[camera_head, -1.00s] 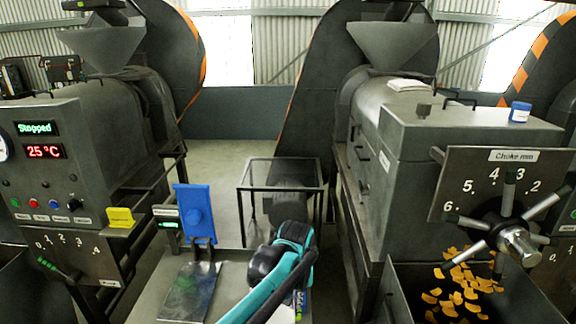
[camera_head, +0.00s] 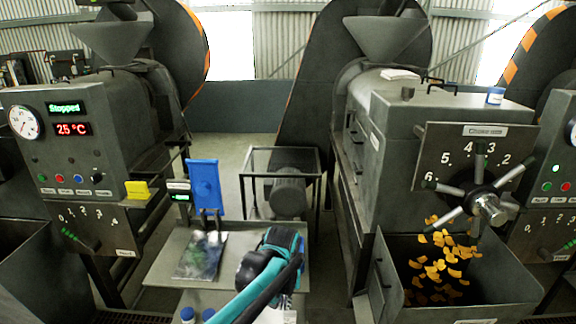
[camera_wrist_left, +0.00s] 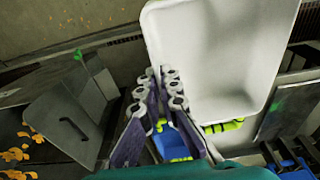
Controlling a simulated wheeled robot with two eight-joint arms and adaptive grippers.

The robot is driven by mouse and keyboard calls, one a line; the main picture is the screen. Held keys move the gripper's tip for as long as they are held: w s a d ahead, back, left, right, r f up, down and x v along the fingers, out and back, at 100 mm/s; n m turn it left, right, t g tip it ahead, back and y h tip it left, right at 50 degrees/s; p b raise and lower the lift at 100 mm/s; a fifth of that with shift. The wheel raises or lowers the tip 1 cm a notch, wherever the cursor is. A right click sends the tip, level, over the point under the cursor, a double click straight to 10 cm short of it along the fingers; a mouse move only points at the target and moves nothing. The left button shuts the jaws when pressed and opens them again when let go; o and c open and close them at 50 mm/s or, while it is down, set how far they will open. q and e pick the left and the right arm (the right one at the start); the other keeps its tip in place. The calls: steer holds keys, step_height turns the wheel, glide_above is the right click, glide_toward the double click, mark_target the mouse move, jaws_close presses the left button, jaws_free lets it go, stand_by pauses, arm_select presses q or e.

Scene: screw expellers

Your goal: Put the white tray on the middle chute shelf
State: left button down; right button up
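The white tray (camera_wrist_left: 215,55) fills the upper middle and right of the left wrist view, open side facing the camera, and looks empty. My left gripper (camera_wrist_left: 158,88) is at the tray's lower left corner in that view, its two jointed fingers close together. Whether the rim lies between them is unclear. In the head view my left gripper (camera_head: 275,258) reaches up from the bottom over the grey table, its fingers hidden behind the arm. A little white shows beneath the arm there, too small to identify. No shelf is clearly identifiable as the middle chute shelf. My right gripper is not in view.
The right machine's bin (camera_head: 385,275) holds orange chips (camera_head: 435,270). A black frame stand (camera_head: 245,185) stands behind the table.

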arm_select(q)
steer(key=s+a+f+b, duration=0.3)
steer(key=a+f, duration=0.5)
steer(key=f, duration=0.1)
steer(key=s+a+f+b, duration=0.4)
steer(key=a+f, duration=0.4)
steer(key=f, duration=0.1)
steer(key=shift+s+a+f, duration=0.15)
steer(key=shift+a, duration=0.2)
